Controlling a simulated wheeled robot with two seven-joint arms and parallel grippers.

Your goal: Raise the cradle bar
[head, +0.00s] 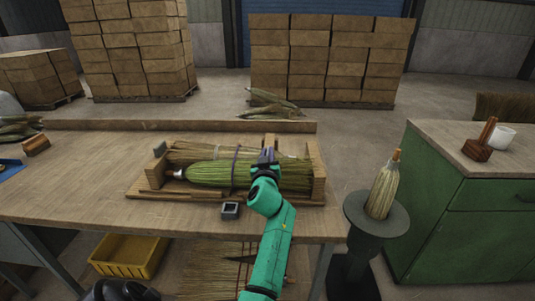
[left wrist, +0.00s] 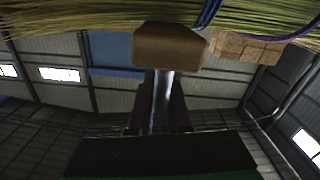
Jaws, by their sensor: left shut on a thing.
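The wooden cradle (head: 319,180) lies on the bench with a green straw broom (head: 212,174) lying along it. My left gripper (head: 267,158) is over the right half of the cradle, at the broom. In the left wrist view its dark fingers (left wrist: 165,108) are shut on a pale brown wooden block, seemingly part of the cradle bar (left wrist: 168,45), just beside the straw. The gripper hides most of the bar in the head view. My right gripper is not in view.
A round dark stand (head: 376,218) with an upright broom (head: 384,188) is to the right, beside a green cabinet (head: 465,215). The bench left of the cradle is mostly clear.

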